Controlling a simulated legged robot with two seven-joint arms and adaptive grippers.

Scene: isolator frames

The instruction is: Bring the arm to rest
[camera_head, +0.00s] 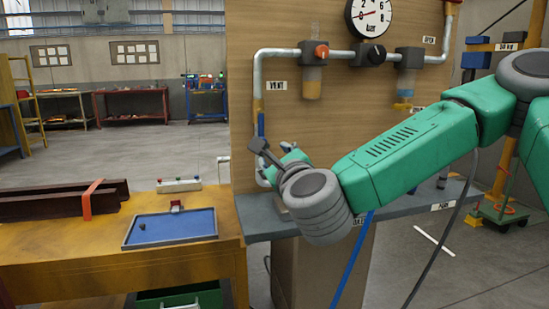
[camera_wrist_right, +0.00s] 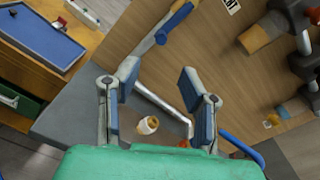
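My right arm (camera_head: 405,150) is green with grey joints and reaches in from the right, in front of the wooden panel. Its gripper (camera_head: 268,152) is near the panel's left pipe, above the grey shelf, and is partly hidden by the wrist. In the right wrist view the gripper's two blue-padded fingers (camera_wrist_right: 158,78) are spread apart with nothing held between them. A small white and orange piece (camera_wrist_right: 148,125) shows beyond the fingers, near the grey shelf. My left gripper does not show.
The panel (camera_head: 340,125) carries pipes, valves (camera_head: 313,55) and a round gauge (camera_head: 368,17). The grey shelf (camera_head: 262,222) juts out below it. At left, a yellow bench (camera_head: 80,262) holds a blue tray (camera_head: 170,228) and a dark beam (camera_head: 45,204). Open floor lies behind the bench.

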